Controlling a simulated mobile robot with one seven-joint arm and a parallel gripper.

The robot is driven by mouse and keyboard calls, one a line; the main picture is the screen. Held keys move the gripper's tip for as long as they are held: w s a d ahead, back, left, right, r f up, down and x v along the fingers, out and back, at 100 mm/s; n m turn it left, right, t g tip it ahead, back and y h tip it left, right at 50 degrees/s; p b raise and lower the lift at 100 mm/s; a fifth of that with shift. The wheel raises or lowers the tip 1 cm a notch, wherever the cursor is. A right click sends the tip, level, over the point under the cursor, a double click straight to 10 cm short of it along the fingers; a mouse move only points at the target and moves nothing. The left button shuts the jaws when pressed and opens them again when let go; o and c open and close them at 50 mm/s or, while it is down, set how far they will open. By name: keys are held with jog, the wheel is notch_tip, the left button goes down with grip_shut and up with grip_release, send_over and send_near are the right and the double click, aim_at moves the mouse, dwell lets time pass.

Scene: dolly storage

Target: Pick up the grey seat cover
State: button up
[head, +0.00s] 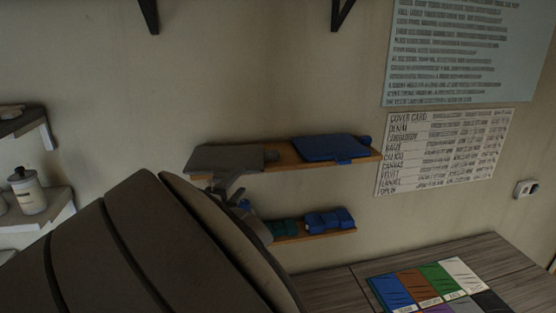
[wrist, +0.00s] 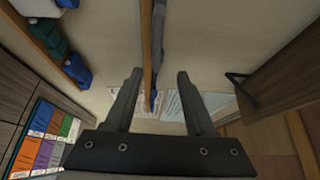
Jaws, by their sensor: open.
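The grey seat cover (head: 226,157) lies flat at the left end of the upper wooden shelf (head: 281,155), its front reaching over the shelf edge. My gripper (head: 228,184) is just below and in front of it, partly hidden by my arm. In the wrist view my gripper (wrist: 160,73) is open and empty, fingers apart. The shelf (wrist: 147,35) and the grey cover (wrist: 159,28) appear edge-on between the finger directions. I cannot tell whether a finger touches the cover.
A blue cover (head: 329,148) lies on the same shelf to the right. A lower shelf (head: 318,236) holds green (head: 285,228) and blue (head: 329,219) rolled items. A table (head: 345,292) with colour swatches (head: 426,283) stands at lower right. A jar (head: 28,192) stands on a left shelf.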

jog(key=x, duration=0.6)
jog(key=shift+w+a+f, duration=0.25)
jog(key=shift+w+f, duration=0.05)
jog(key=shift+w, duration=0.05)
jog(key=shift+c, duration=0.3)
grip_shut()
